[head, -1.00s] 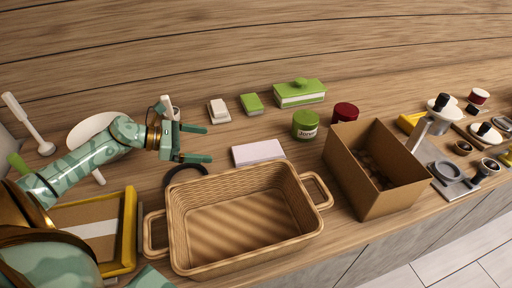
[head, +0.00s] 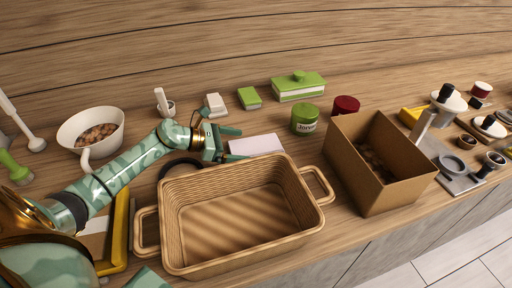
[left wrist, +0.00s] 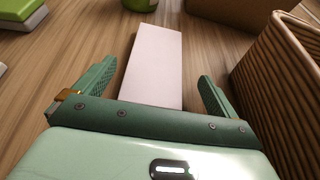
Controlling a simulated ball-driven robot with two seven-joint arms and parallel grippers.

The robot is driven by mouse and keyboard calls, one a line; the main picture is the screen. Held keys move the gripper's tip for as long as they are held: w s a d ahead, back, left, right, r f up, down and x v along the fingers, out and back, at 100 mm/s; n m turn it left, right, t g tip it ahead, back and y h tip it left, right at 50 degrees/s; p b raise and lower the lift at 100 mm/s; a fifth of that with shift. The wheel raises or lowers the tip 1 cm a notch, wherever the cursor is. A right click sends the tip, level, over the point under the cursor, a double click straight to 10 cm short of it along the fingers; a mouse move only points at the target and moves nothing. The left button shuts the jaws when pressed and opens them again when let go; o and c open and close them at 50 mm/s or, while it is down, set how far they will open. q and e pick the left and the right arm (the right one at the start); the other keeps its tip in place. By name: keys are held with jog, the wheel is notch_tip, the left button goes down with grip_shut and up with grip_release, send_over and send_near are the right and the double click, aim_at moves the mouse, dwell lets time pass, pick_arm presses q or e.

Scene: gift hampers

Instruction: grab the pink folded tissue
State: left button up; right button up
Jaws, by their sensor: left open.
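The pink folded tissue (head: 257,145) is a flat pale pink block lying on the wooden counter, just behind the wicker basket. It also shows in the left wrist view (left wrist: 152,68), stretching away between my fingers. My left gripper (head: 236,144) is open and empty at the left end of the tissue. In the left wrist view its two fingers (left wrist: 155,88) stand one on each side of the tissue's near end, with a gap on both sides. The near edge of the tissue is hidden behind the gripper's palm. My right gripper is not in view.
The wicker basket (head: 165,222) stands empty in front of the tissue, close to my right-hand finger in the wrist view. A green jar (head: 305,119) and an open cardboard box (head: 358,175) stand to the right. A white bowl (head: 70,130) is at left.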

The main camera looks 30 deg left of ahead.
aim_at(252, 145)
pick_arm(q)
jog(key=x, duration=0.4)
jog(key=shift+w+a, duration=0.1)
jog(key=shift+w, duration=0.3)
jog(key=c, duration=1)
jog(key=shift+c, duration=0.2)
jog(key=shift+r, duration=0.1)
